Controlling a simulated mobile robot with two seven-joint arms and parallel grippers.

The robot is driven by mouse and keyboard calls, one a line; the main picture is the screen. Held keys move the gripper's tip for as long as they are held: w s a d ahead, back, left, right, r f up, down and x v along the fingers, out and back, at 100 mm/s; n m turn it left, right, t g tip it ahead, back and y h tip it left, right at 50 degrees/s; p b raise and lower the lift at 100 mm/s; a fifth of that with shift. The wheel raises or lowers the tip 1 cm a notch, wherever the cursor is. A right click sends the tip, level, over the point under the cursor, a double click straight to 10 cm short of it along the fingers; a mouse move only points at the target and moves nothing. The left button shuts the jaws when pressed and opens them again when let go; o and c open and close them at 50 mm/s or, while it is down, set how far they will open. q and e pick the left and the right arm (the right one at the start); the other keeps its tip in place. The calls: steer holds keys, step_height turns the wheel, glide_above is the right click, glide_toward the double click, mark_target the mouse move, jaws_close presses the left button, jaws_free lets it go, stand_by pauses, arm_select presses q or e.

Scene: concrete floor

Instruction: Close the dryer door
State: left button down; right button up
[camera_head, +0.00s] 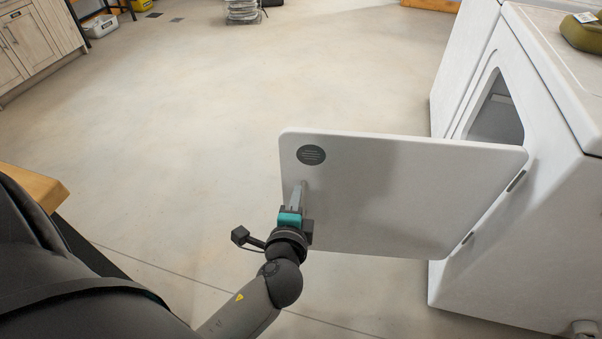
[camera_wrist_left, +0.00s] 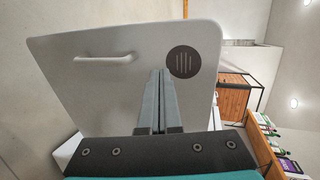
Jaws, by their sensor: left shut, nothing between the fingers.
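The white dryer door (camera_head: 400,185) stands wide open, sticking out to the left from the white dryer (camera_head: 560,190), with hinges along its right edge. It has a dark round badge near its upper left corner. My left gripper (camera_head: 299,190) is shut and empty, in front of the door's face near its free left end, below the badge. Whether it touches the door I cannot tell. In the left wrist view the door (camera_wrist_left: 120,100) fills the middle, with a light handle (camera_wrist_left: 103,59), and my shut fingers (camera_wrist_left: 160,80) point at it below the badge. My right gripper is not in view.
The dryer's dark opening (camera_head: 495,115) shows behind the door's hinge side. An olive item (camera_head: 582,34) lies on top of the dryer. A wooden tabletop edge (camera_head: 35,185) is at left, and a wooden cabinet (camera_head: 38,40) at far left. The concrete floor behind the door is clear.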

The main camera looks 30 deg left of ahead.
mark_target(302, 164)
arm_select(q)
steer(key=x, duration=0.2)
steer(key=b+x, duration=0.1)
steer(key=x, duration=0.4)
steer(key=shift+r+b, duration=0.3)
steer(key=shift+w+a, duration=0.25)
steer(key=shift+w, duration=0.4)
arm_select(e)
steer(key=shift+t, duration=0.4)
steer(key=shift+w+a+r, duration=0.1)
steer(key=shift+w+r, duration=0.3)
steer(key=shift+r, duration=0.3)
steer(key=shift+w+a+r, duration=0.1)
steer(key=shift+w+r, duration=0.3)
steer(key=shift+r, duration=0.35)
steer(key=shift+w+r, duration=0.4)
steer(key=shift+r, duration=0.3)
arm_select(q)
steer(key=shift+w+a, duration=0.1)
